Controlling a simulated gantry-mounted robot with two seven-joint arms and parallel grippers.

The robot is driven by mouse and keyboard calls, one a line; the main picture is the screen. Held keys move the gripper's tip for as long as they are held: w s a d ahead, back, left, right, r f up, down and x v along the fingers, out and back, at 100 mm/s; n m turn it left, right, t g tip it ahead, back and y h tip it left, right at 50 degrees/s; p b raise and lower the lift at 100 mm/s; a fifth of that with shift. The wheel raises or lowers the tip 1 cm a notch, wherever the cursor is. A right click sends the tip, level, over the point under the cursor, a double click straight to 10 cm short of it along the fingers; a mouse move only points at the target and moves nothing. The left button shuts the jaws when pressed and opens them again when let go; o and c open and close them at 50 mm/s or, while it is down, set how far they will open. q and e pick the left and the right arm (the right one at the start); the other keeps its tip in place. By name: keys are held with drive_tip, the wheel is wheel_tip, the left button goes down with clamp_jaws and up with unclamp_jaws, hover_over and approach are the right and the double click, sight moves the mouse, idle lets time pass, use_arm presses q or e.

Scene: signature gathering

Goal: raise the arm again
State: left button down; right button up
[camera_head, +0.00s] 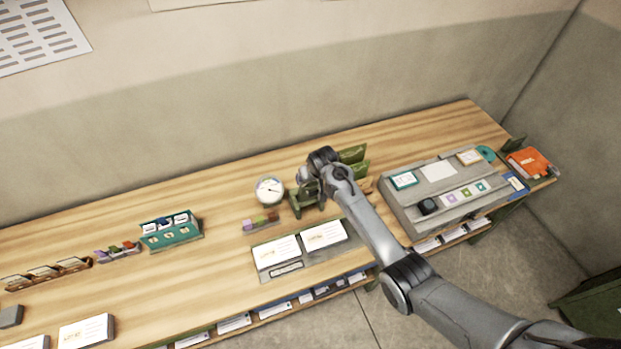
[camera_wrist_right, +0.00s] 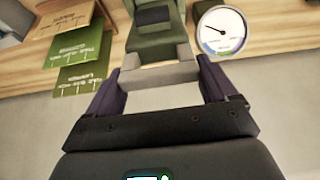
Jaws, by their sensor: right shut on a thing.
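My right arm reaches in from the lower right in the head view. Its gripper (camera_wrist_right: 158,72) points down over the middle of the bench. In the right wrist view its grey fingertips are closed on the near end of a green block-like object (camera_wrist_right: 152,48), which has a dark patch on top. In the head view this green object (camera_head: 297,204) shows partly beneath the wrist, beside the dial. The wrist hides much of it, and I cannot tell whether it touches the bench. My left gripper is not in view.
A round white dial (camera_head: 269,190) stands left of the gripper, and green cards (camera_wrist_right: 80,48) stand close by. Two white card stacks on a grey tray (camera_head: 290,267) lie in front. A grey sloped console (camera_head: 415,218) is to the right. Bare wood (camera_head: 225,197) lies left.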

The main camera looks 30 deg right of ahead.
drive_tip(key=shift+f, duration=0.2)
drive_tip(key=o, duration=1.3)
drive_tip(key=shift+r, duration=0.15)
drive_tip(key=shift+s+r, duration=0.2)
drive_tip(key=shift+r, duration=0.2)
drive_tip(key=v, duration=0.9)
drive_tip(key=shift+s+r+b, duration=0.25)
drive_tip(key=shift+r+b, duration=0.05)
